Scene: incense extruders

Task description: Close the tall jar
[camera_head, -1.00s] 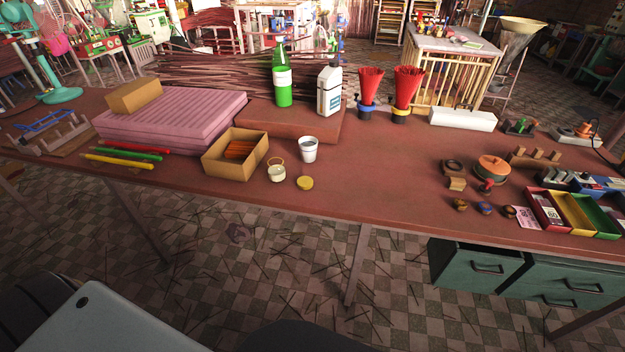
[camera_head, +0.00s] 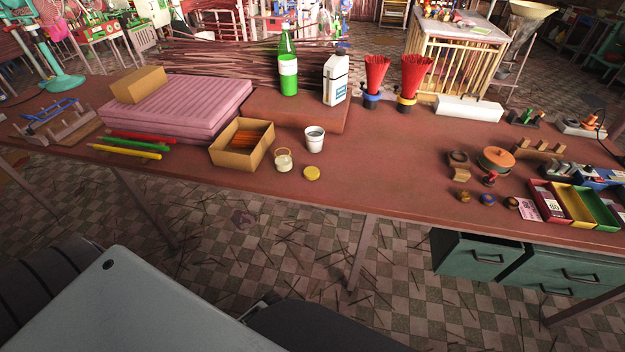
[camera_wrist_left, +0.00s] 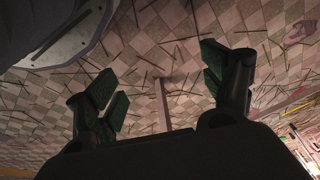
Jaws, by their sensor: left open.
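A small pale jar (camera_head: 283,164) stands near the table's front edge in the head view. A thin yellowish ring shows at its top, and I cannot tell whether it is a rim or a handle. A round yellow lid (camera_head: 312,173) lies on the table just right of the jar, apart from it. My left gripper (camera_wrist_left: 165,95) shows in the left wrist view with its dark fingers spread apart and nothing between them. It is over the checkered floor, away from the jar. My right gripper is in neither view.
A white cup (camera_head: 315,140) stands behind the lid. An open cardboard box (camera_head: 228,160) of brown sticks is left of the jar. A green bottle (camera_head: 288,75) and white bottle (camera_head: 336,85) stand behind.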

